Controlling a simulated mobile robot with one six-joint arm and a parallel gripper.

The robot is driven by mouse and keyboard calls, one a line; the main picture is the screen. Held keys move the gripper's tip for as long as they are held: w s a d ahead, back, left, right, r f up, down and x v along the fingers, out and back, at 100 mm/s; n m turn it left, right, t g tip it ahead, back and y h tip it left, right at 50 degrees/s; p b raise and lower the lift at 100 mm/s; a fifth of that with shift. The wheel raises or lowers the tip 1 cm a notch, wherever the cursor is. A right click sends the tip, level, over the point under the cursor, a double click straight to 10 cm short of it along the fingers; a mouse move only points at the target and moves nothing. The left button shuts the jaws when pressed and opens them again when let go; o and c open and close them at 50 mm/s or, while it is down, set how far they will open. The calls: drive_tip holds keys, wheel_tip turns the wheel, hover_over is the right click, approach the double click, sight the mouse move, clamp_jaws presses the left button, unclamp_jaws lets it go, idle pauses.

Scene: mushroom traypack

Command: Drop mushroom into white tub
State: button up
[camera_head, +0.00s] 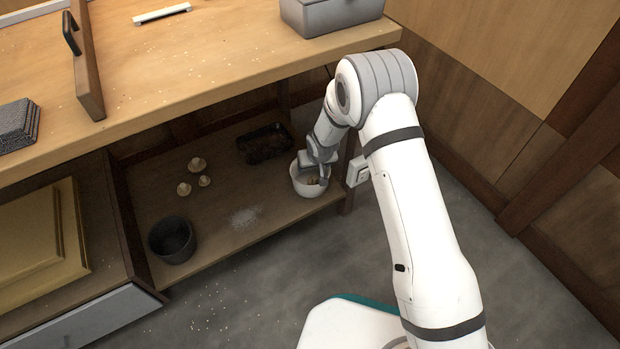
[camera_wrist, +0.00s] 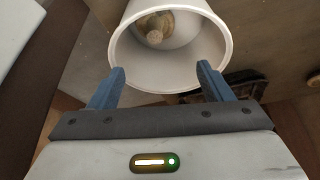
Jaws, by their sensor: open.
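The white tub (camera_head: 305,188) stands at the right end of the lower shelf in the head view. It also fills the top middle of the wrist view (camera_wrist: 118,52). A mushroom (camera_wrist: 155,27) lies inside the tub, and a small part of it shows in the head view (camera_head: 312,180). My gripper (camera_wrist: 162,75) is open and empty, its two blue fingers apart at the tub's near rim. Three pale mushrooms (camera_head: 197,164) sit on the shelf to the left, apart from the tub.
A black tray (camera_head: 264,155) lies just left of and behind the tub. A dark round pot (camera_head: 172,239) stands at the shelf's front left. White crumbs (camera_head: 245,217) lie mid-shelf. The wooden countertop (camera_head: 215,60) overhangs the shelf, and a post (camera_head: 349,150) stands right of the tub.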

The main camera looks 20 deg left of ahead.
drive_tip(key=p+v, duration=0.2)
drive_tip(key=v, duration=0.5)
drive_tip(key=shift+r+p, duration=0.35)
drive_tip(key=shift+s+d+f, duration=0.1)
drive_tip(key=shift+s+d, duration=0.05)
